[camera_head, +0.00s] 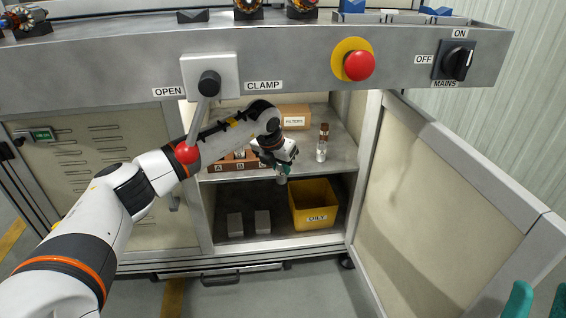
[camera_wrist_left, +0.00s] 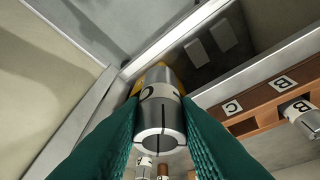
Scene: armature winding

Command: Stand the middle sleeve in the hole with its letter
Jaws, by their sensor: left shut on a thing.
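My left gripper (camera_head: 284,168) reaches into the open cabinet above the shelf and is shut on a metal sleeve (camera_wrist_left: 160,115) with a white lettered band. The letter is partly turned away, so I cannot read it surely. The sleeve shows small below the fingers in the head view (camera_head: 281,179). The brown rack (camera_head: 230,167) with letter plates stands on the shelf, left of the gripper. Its C and B plates show in the wrist view, where another sleeve (camera_wrist_left: 306,120) marked B is at the B place. My right gripper (camera_head: 540,302) shows only as two teal fingertips set apart.
A brown-topped sleeve or bottle (camera_head: 322,143) stands on the shelf to the right. A FILTERS box (camera_head: 294,117) is behind. A yellow bin (camera_head: 315,205) and two grey blocks (camera_head: 262,222) are below. The clamp lever (camera_head: 197,125) hangs beside my left arm. The cabinet door (camera_head: 440,200) stands open.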

